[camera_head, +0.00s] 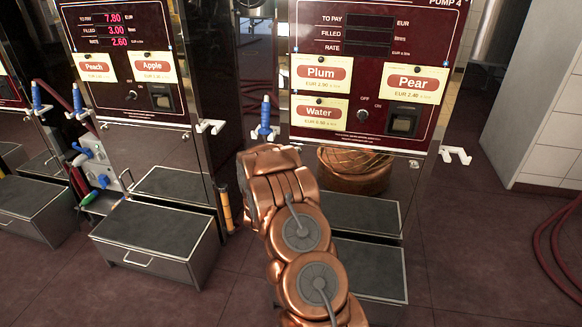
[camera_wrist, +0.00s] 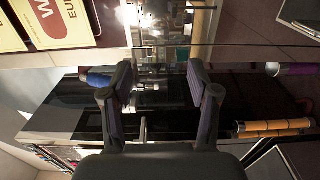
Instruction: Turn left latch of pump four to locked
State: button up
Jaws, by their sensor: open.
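Pump four (camera_head: 376,60) is the dark red and black pump at the right of the head view, with Plum, Pear and Water labels. Its left latch cannot be made out; my copper arm covers the lower left of its front. A small silver latch (camera_head: 414,163) shows at its lower right.
A blue nozzle (camera_head: 265,117) hangs at pump four's left side; a blue piece also shows beside the left finger (camera_wrist: 97,77). An orange cylinder (camera_head: 225,210) stands between the pumps. A white bracket (camera_head: 455,154) juts out right. A grey step box (camera_head: 155,240) fronts the neighbouring pump.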

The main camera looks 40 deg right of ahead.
jog(key=shift+s+a, duration=0.4)
jog(key=shift+a, duration=0.2)
dwell(0.4)
jog(key=w+a+r+m+y+p, duration=0.2)
jog(key=w+a+r+y, duration=0.2)
jog(key=a, duration=0.3)
jog(key=s+a+r+m+g+y+p, duration=0.1)
jog(key=s+a+r+y, duration=0.15)
jog(key=a, duration=0.55)
jog(key=s+a+r+g+y+p, duration=0.1)
jog(key=s+a+r+y+p, duration=0.2)
jog(key=a, duration=0.4)
jog(key=s+a+r+m+y, duration=0.1)
jog(key=a+r+y, duration=0.25)
jog(key=a, duration=0.45)
jog(key=s+a+r+m+g+p, duration=0.1)
jog(key=s+a+r+g, duration=0.2)
jog(key=s, duration=1)
jog(key=s+a+r+m+g+y+p, duration=0.1)
jog(key=s+r, duration=0.5)
jog(key=s, duration=0.7)
jog(key=s+a+r+m+g+p, duration=0.1)
jog(key=s+a+r+g+p, duration=0.2)
jog(key=s, duration=1.1)
jog(key=a+r+g, duration=0.1)
jog(key=a+g, duration=0.2)
jog(key=a, duration=0.1)
jog(key=shift+a+r+y, duration=0.2)
jog(key=shift+a+y, duration=0.15)
jog(key=shift+y, duration=0.05)
